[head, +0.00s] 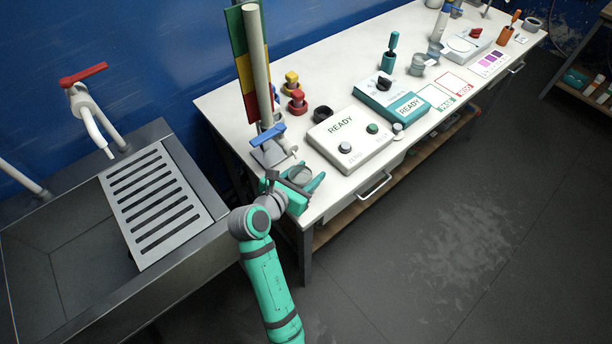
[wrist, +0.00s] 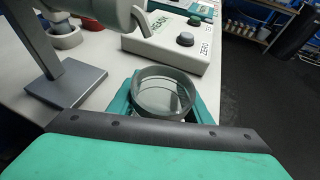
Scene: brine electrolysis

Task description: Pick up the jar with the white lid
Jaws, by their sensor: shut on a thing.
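My gripper (head: 303,183) is at the near left corner of the white bench, with its teal fingers on either side of a round, clear-grey glass jar (head: 299,174). In the wrist view the jar (wrist: 163,92) sits between the two fingers, shut on it, and I look down into its round grey rim. I see no white lid on this jar. Its lower part is hidden by my gripper, and I cannot tell whether its base touches the bench.
A grey-based stand (head: 270,152) with a tall pipe and blue valve rises close behind. The white READY device (head: 350,138) is to the right, a teal READY device (head: 392,98) beyond it. A slotted sink (head: 150,205) is to the left. Floor at right is open.

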